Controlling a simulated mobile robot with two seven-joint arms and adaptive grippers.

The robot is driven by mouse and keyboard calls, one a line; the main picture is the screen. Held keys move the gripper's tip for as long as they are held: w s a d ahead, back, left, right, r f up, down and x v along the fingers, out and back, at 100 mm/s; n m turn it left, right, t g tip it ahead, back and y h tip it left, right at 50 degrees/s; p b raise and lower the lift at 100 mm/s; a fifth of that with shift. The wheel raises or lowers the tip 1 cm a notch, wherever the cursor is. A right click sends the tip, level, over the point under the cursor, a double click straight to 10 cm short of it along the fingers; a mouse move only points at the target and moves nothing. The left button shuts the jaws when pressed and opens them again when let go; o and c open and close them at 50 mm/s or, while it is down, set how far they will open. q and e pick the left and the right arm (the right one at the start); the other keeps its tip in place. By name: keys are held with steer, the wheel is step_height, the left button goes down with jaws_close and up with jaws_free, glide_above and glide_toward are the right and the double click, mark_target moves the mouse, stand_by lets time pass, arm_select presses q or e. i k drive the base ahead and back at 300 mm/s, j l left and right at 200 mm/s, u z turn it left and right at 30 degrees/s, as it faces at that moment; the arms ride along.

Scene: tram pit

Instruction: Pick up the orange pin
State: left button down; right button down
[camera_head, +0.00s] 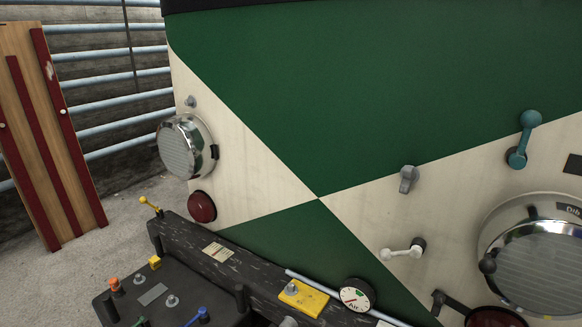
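The orange pin (114,285) stands at the lower left of the head view, on a dark grey tray-like top (128,306). Its orange head shows above a grey lower part. Neither my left gripper nor my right gripper is in view, so nothing is seen touching the pin.
Near the pin are a yellow block (155,263), metal studs and blue-handled pieces (203,315). A dark beam (215,262) with a yellow plate and a gauge (356,296) runs behind. The green and cream tram front (290,90) fills the background. Wooden boards (40,130) lean left.

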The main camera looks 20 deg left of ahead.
mark_target(115, 285)
steer(key=u, duration=1.8)
steer(key=i+j, duration=0.4)
